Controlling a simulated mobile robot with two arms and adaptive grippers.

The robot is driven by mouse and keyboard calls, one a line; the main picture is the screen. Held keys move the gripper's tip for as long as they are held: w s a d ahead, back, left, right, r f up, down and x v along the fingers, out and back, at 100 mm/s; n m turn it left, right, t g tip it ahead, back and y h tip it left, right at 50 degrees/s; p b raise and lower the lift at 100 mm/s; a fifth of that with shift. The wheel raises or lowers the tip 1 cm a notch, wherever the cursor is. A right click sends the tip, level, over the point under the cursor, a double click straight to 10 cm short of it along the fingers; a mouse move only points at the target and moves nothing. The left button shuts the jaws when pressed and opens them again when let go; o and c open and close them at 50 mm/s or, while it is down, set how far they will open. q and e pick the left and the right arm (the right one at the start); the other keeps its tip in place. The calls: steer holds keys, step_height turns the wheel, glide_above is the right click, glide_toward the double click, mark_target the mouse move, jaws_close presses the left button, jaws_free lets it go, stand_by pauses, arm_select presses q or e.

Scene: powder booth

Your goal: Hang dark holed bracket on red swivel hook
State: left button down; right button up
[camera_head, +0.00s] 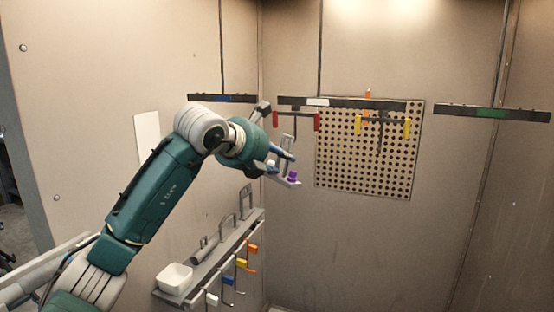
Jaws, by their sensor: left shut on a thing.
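The red swivel hook (317,122) hangs below the dark overhead bar in the middle. It has a thin crosspiece with a red end on each side. My left gripper (281,162) is raised just below it, in front of the back wall. It is shut on a slim grey bracket (289,143) with a loop at the top and a purple part (292,177) near its foot. I cannot make out its holes or how the fingers grip it. The bracket appears below the red hook and apart from it. My right gripper is not in view.
A yellow-ended hook (407,127) hangs right of the red one. A perforated panel (370,175) is on the back wall. Another bar (491,113) hangs at right.

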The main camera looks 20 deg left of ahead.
arm_select(q)
steer(key=shift+w+d+r+p, duration=0.1)
steer(key=shift+w+p, duration=1.05)
steer(key=shift+w, duration=1.05)
steer(key=shift+f+b, duration=0.7)
steer(key=shift+f, duration=0.05)
steer(key=c, duration=1.1)
jaws_free()
steer(key=shift+f, duration=0.1)
steer(key=shift+s, duration=0.1)
